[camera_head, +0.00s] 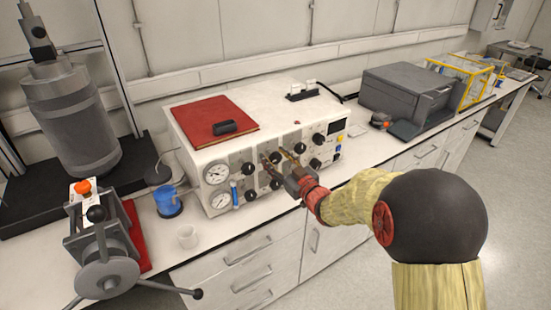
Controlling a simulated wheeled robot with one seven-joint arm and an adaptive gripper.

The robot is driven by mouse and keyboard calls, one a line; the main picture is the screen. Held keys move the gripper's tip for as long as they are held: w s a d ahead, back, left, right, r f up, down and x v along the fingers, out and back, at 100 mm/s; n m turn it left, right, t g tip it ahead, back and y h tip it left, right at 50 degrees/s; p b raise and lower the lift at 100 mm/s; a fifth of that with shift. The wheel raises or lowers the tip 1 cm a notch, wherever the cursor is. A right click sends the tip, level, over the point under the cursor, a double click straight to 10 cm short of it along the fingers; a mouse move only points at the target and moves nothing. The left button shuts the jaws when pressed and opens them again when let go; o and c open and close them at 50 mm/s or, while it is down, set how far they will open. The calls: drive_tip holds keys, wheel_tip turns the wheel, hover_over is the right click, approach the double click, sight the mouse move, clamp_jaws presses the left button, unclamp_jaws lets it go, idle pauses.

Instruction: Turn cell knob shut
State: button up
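A white control unit (203,155) stands on the bench, its front panel bearing several black knobs. I cannot read labels, so I cannot tell which is the cell knob. My gripper (272,155) reaches the middle of the panel from the right, its two fingers visibly apart. The fingers and wrist cover part of the panel. I cannot tell whether a knob is between the fingertips or touched.
Two round gauges (217,173) are at the panel's left. A red folder (212,121) lies on the unit. A dark grey machine (405,92) stands right. Drawers (247,250) are below.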

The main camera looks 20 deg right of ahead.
drive_tip(key=c, duration=0.9)
drive_tip(key=m+p, duration=0.2)
drive_tip(key=m, duration=0.1)
drive_tip(key=shift+r+m, duration=0.1)
drive_tip(key=shift+m, duration=0.3)
drive_tip(key=m+p, duration=0.3)
drive_tip(key=m, duration=0.2)
drive_tip(key=shift+d+p, duration=0.1)
drive_tip(key=shift+p, duration=0.2)
drive_tip(key=m+p, duration=0.3)
drive_tip(key=m, duration=0.2)
drive_tip(key=shift+m, duration=0.4)
drive_tip(key=shift+m+p, duration=0.8)
drive_tip(key=shift+m, duration=0.9)
drive_tip(key=shift+f, duration=0.2)
drive_tip(key=o, duration=1.2)
drive_tip(key=shift+c, duration=0.2)
